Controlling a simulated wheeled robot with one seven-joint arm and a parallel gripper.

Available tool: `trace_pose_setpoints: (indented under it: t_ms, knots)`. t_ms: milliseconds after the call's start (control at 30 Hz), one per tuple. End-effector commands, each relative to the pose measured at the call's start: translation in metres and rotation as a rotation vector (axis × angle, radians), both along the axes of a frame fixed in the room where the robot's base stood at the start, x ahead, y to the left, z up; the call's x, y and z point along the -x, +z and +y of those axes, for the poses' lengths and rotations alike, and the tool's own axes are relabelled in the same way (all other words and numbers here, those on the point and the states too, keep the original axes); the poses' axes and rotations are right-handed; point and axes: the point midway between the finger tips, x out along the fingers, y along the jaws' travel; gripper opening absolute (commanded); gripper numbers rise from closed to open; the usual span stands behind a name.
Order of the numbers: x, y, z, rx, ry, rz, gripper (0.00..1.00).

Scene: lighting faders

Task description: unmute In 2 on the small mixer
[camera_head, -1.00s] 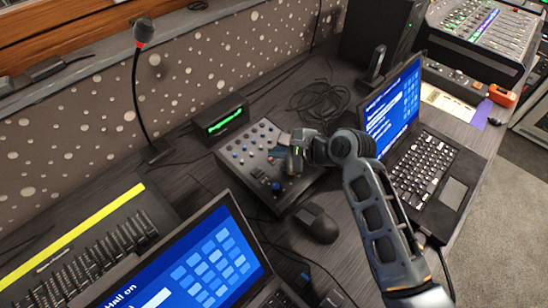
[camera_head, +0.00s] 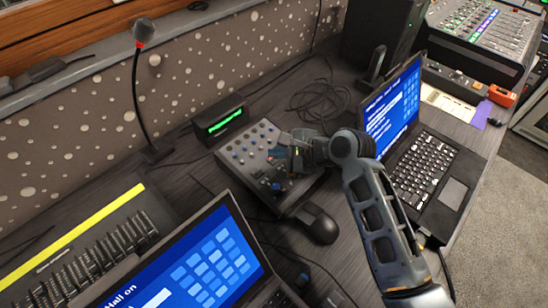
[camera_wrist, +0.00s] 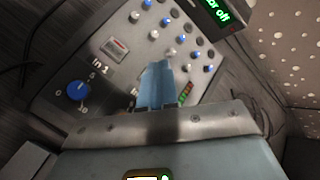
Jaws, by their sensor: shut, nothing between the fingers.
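The small mixer (camera_head: 238,158) is a grey panel with blue and white knobs, lying on the desk left of my gripper's wrist. My gripper (camera_head: 274,156) is over its right part, with its blue fingertips shut and empty. In the wrist view, the closed fingers (camera_wrist: 157,82) point down at the mixer panel (camera_wrist: 128,28), close to it; whether they touch cannot be told. The In 2 mute control cannot be made out; the fingers hide part of the panel.
A small green-lit display (camera_head: 221,122) stands behind the mixer. A black mouse (camera_head: 319,225) lies in front. A laptop (camera_head: 425,165) is at right, another (camera_head: 205,262) at front left. A gooseneck microphone (camera_head: 136,95) stands at left, and coiled cable (camera_head: 318,103) lies behind.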

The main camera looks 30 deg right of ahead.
Motion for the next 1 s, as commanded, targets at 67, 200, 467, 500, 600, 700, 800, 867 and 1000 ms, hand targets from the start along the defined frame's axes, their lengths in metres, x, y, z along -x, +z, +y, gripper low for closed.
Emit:
trace_pose_setpoints:
  t_ms: [67, 200, 467, 500, 600, 700, 800, 867, 1000]
  knots:
    - [0.0, 0.0, 0.0, 0.0, 0.0, 0.0, 0.0]
    - [0.0, 0.0, 0.0, 0.0, 0.0, 0.0, 0.0]
    - [0.0, 0.0, 0.0, 0.0, 0.0, 0.0, 0.0]
    - [0.0, 0.0, 0.0, 0.0, 0.0, 0.0, 0.0]
    - [-0.0001, -0.0005, 0.0001, 0.0, 0.0, 0.0, 0.0]
    - [-0.0002, -0.0027, 0.0002, 0.0, 0.001, 0.001, 0.0]
    - [-0.0006, -0.0059, 0.0002, 0.0, 0.0, 0.0, 0.0]
    - [-0.0008, -0.0076, 0.0001, 0.0, 0.0, 0.0, 0.0]
    - [-0.0009, -0.0089, 0.0001, 0.0, 0.0, 0.0, 0.0]
